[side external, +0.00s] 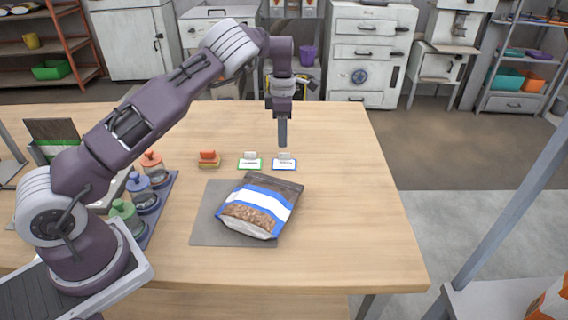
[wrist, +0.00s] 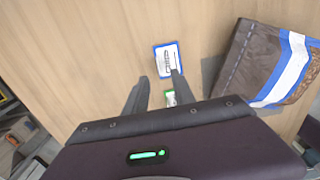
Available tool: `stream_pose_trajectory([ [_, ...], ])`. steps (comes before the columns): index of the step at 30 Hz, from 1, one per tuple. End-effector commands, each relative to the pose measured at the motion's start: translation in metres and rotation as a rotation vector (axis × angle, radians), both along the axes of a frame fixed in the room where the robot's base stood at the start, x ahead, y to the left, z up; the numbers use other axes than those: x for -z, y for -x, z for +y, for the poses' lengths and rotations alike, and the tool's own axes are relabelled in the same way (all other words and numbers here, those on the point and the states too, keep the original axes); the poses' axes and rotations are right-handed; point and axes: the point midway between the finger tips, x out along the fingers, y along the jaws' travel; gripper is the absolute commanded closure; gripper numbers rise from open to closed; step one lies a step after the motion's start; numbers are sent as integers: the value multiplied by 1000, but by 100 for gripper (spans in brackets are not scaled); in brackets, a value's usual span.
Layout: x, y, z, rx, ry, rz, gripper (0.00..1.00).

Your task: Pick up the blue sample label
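The blue sample label (side external: 285,165) is a small white card with a blue border and a pale raised tab, lying on the wooden table. In the wrist view the blue label (wrist: 160,64) lies just beyond my fingertips. My gripper (side external: 282,145) points down above the table near the blue label, apart from it. In the wrist view my gripper (wrist: 159,77) is open, its two dark fingers spread with nothing held between them. The green-bordered label (side external: 250,165) lies to the left of the blue one. The green label (wrist: 170,96) is partly hidden by my gripper in the wrist view.
A brown, blue and white pellet bag (side external: 257,205) lies on a grey mat (side external: 205,215) in front of the labels. Several lidded jars (side external: 142,192) stand in a tray at the left. The table's right side is clear.

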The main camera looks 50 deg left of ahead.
Motion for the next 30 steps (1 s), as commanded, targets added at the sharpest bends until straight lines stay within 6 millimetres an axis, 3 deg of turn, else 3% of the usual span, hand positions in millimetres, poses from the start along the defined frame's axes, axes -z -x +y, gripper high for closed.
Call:
stream_pose_trajectory([
  [6,40,-4,-2,2,-1,4,69],
  [10,55,-4,-2,3,1,1,69],
  [17,56,-4,-2,3,0,-1,71],
  [21,56,-4,-2,3,1,-1,99],
  [30,56,-4,-2,3,1,-1,100],
])
